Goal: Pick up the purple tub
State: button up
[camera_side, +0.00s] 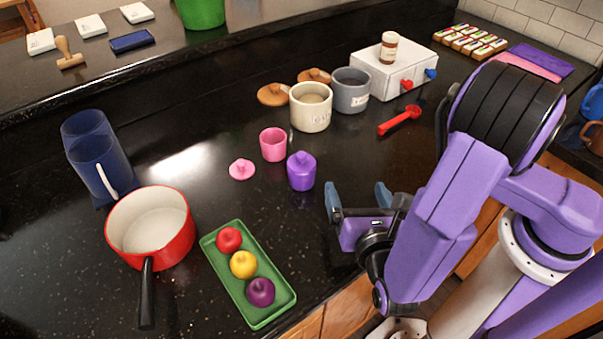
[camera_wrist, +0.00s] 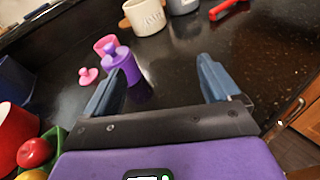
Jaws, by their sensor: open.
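The purple tub (camera_side: 301,174) stands upright on the black counter with a purple knobbed lid on it. In the wrist view the purple tub (camera_wrist: 126,66) is beyond the left fingertip, which partly overlaps its lower part. My gripper (camera_side: 358,192) is open and empty, to the right of the tub in the side view and apart from it. Its two blue fingers also show in the wrist view (camera_wrist: 163,78), with bare counter between them.
A pink cup (camera_side: 273,145) stands close beside the tub, with its pink lid (camera_side: 242,169) on the counter. Cream (camera_side: 310,107) and grey (camera_side: 350,90) canisters stand behind. A green tray (camera_side: 249,275) of fruit and a red pot (camera_side: 150,228) are at left front.

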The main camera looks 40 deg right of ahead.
aim_at(306, 175)
jog(key=a+n+t+y, duration=0.1)
jog(key=a, duration=0.1)
jog(key=a+f+n+t+y, duration=0.1)
jog(key=n, duration=0.1)
jog(key=s+a+f+n+t+y, duration=0.1)
jog(key=a, duration=0.1)
jog(key=shift+s+a+f+n+t+y, duration=0.1)
jog(key=shift+a+f+n+t+y, duration=0.1)
jog(key=shift+a+n+t+y, duration=0.15)
jog(key=shift+w, duration=0.2)
jog(key=x, duration=1.1)
jog(key=shift+w+d+f, duration=0.1)
jog(key=shift+w, duration=0.15)
jog(key=shift+x, duration=2.7)
jog(key=shift+d, duration=0.15)
jog(key=c, duration=1)
